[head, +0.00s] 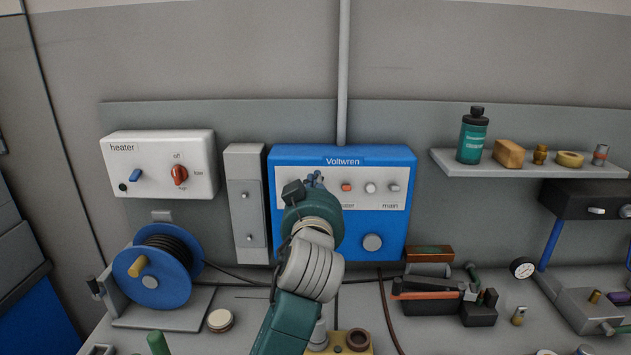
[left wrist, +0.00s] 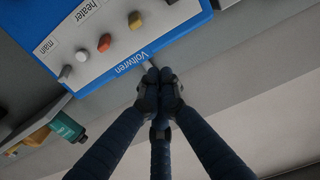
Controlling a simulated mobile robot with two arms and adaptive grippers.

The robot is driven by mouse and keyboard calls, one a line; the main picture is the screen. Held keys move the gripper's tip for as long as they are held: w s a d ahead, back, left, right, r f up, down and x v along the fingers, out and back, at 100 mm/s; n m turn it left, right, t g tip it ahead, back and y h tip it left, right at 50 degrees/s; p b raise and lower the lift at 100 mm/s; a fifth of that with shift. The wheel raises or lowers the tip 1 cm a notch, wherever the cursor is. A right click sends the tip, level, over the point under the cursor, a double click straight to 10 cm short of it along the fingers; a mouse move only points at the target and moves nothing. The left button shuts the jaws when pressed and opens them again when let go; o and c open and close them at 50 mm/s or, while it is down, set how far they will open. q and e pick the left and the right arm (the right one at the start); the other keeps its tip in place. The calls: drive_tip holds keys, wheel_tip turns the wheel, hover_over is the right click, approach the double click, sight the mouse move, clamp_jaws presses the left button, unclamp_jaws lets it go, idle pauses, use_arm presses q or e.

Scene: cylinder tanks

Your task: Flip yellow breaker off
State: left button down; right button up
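The blue Voltwren breaker box (head: 400,230) hangs on the wall in the middle of the head view, with a pale switch panel. In the left wrist view the box appears upside down, and the yellow breaker (left wrist: 135,20) shows on its panel (left wrist: 112,62). An orange-red breaker (left wrist: 104,42) sits beside it. In the head view my left gripper (head: 316,180) hides the yellow breaker. My left gripper (left wrist: 160,84) has its fingertips drawn together and holds nothing visible. It is near the box's top edge; whether it touches is unclear. My right gripper is not in view.
A white heater box (head: 160,165) and a grey wall box (head: 246,200) are left of the breaker box. A conduit (head: 343,70) rises above it. A shelf (head: 530,168) with a bottle and small items is at right. The bench below holds a cable reel (head: 158,270) and tools.

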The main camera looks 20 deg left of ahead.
use_arm(q)
drive_tip(key=shift+w, duration=0.1)
drive_tip(key=p+x, duration=0.4)
drive_tip(key=x, duration=0.5)
drive_tip(key=shift+w+a, duration=0.1)
drive_tip(key=shift+w, duration=0.2)
drive_tip(key=f+p, duration=0.1)
drive_tip(key=f, duration=0.1)
drive_tip(key=s+f, duration=0.1)
drive_tip(key=f, duration=0.1)
drive_tip(key=shift+p, duration=0.4)
drive_tip(key=shift+f, duration=0.1)
